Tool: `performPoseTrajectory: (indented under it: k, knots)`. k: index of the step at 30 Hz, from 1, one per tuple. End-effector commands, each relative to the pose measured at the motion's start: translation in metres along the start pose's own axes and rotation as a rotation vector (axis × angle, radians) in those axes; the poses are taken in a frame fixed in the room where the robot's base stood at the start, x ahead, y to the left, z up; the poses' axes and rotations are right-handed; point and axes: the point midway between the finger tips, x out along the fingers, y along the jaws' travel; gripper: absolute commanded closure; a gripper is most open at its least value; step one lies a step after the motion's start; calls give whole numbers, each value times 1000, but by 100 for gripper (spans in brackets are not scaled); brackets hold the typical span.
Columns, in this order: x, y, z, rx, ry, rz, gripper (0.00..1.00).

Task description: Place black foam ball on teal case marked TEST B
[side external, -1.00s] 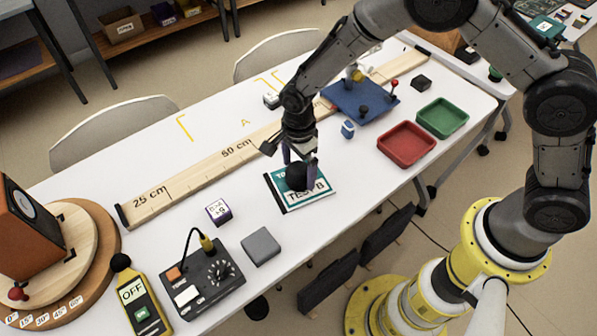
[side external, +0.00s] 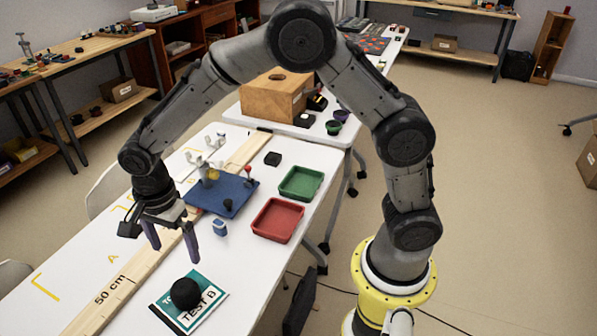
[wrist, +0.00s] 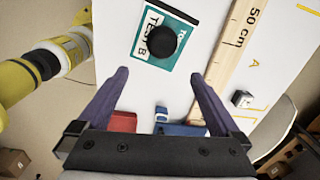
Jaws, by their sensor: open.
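The black foam ball (side external: 186,292) rests on the teal case marked TEST B (side external: 215,291), which lies flat on the white table. In the wrist view the ball (wrist: 162,42) sits over the middle of the case (wrist: 140,55), covering part of its label. My gripper (side external: 174,246) is open and empty, raised above the table and beyond the case toward the blue board. In the wrist view its two purple fingers (wrist: 161,80) are spread wide, with nothing between them.
A wooden ruler (side external: 118,287) runs along the table. A blue board with small parts (side external: 232,188), a blue-and-white small item (side external: 219,227), a red tray (side external: 277,221) and a green tray (side external: 301,183) stand farther along. A wooden box (side external: 272,97) is on the far table.

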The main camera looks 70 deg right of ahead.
Motion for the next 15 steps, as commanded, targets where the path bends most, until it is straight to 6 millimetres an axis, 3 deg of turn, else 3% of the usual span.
performPoseTrajectory:
  k: [3, 7, 12, 15]
  knots:
    - [-52, 17, -28, -169, -9, -70, 0]
    - [-103, 53, -62, -416, 10, -150, 0]
    - [-148, 113, -98, -740, 79, -243, 0]
    - [-165, 151, -115, -929, 144, -290, 0]
